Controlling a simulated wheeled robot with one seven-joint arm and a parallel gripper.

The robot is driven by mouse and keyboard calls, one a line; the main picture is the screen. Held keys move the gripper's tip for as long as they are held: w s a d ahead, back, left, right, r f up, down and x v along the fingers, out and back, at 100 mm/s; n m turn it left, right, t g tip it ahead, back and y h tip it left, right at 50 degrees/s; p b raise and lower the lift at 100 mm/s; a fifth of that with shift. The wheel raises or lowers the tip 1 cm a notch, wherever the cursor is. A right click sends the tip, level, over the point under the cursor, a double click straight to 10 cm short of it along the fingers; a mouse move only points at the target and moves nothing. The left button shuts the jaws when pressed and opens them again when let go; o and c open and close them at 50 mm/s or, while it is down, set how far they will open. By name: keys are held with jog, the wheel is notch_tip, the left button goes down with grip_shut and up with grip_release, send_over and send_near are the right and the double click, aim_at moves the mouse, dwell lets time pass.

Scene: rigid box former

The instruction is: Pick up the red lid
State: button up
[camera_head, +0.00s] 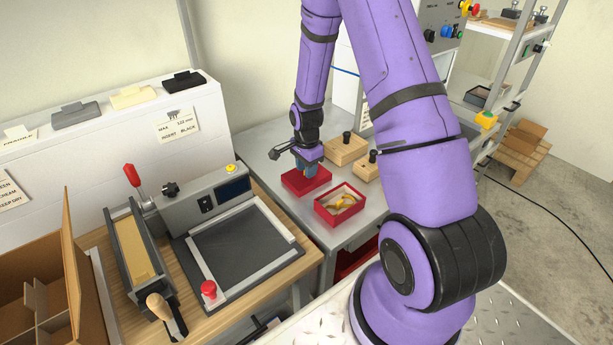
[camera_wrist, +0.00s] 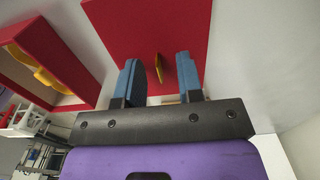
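The red lid (camera_head: 295,183) lies flat on the grey metal table, and it fills the upper middle of the wrist view (camera_wrist: 180,25). A thin yellow tab (camera_wrist: 159,68) stands up from it. My gripper (camera_head: 308,172) is over the lid, pointing down. In the wrist view my gripper (camera_wrist: 158,75) has its two blue fingers apart, one on each side of the tab, with a gap on both sides. The open red box (camera_head: 322,213) stands beside the lid, with something yellow inside; it also shows in the wrist view (camera_wrist: 65,60).
Two wooden blocks with black knobs, one farther back (camera_head: 345,152) and one to its right (camera_head: 366,168), stand behind the box. A wooden bench (camera_head: 255,287) with a dark-plated machine (camera_head: 240,245) is at left. Bare table lies left of the lid.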

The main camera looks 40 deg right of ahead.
jog(key=shift+f, duration=0.15)
grip_shut()
